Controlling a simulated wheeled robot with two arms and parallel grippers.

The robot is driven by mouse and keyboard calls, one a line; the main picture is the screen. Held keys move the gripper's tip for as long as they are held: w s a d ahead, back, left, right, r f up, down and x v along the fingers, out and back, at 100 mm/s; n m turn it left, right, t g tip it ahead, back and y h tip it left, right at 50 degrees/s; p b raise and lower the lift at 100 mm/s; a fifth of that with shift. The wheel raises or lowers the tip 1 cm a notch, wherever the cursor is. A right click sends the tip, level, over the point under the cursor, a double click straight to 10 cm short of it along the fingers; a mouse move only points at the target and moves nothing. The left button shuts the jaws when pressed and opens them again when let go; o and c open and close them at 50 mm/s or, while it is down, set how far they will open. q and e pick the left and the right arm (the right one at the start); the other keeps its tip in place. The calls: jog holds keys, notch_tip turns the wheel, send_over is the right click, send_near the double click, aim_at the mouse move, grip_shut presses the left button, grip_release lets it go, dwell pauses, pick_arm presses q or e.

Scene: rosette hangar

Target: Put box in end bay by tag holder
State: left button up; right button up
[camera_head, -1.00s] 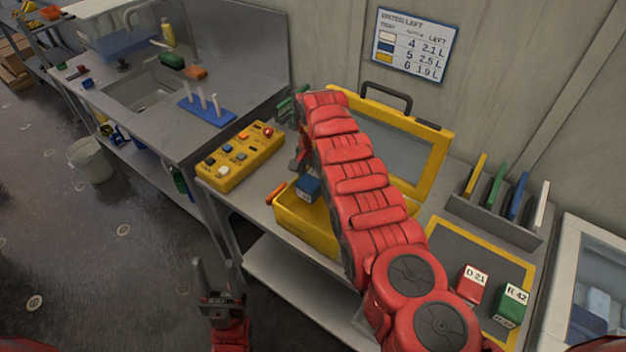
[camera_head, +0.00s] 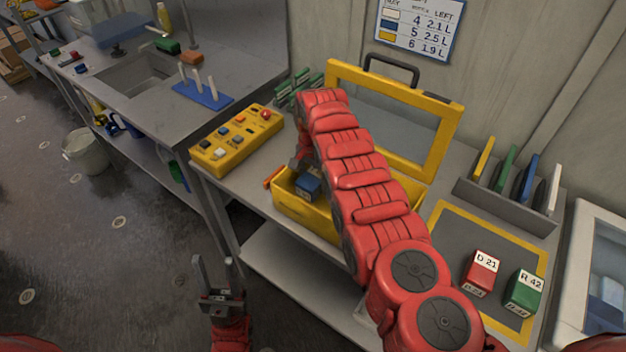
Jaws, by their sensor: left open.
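A blue box (camera_head: 308,185) is at the left end of the open yellow case (camera_head: 288,206) on the bench. My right arm reaches across the case, hiding most of its inside and any bay dividers. My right gripper (camera_head: 303,158) is just above the blue box and appears shut on it; its fingers are mostly hidden. I cannot tell whether the box touches the case floor. My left gripper (camera_head: 218,272) is open and empty, low in front of the bench. I cannot make out for sure which thing is the tag holder.
A yellow button panel (camera_head: 237,140) lies left of the case. A grey rack (camera_head: 497,206) with coloured plates stands at right. A red box (camera_head: 481,270) and a green box (camera_head: 524,290) sit on the yellow-edged mat (camera_head: 440,222). The case lid (camera_head: 448,128) stands open behind.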

jog(key=o, duration=0.3)
jog(key=shift+r, duration=0.1)
jog(key=shift+w+r, duration=0.1)
jog(key=shift+r, duration=0.25)
notch_tip(320, 180, up, 2)
jog(key=shift+r+p, duration=0.1)
jog(key=shift+p, duration=0.45)
notch_tip(320, 180, up, 9)
jog(key=b, duration=0.3)
notch_tip(320, 180, up, 6)
jog(key=p, duration=0.4)
send_over(312, 176)
jog(key=shift+s+d+f, duration=0.2)
jog(key=shift+s+f, duration=0.05)
jog(key=shift+f, duration=0.05)
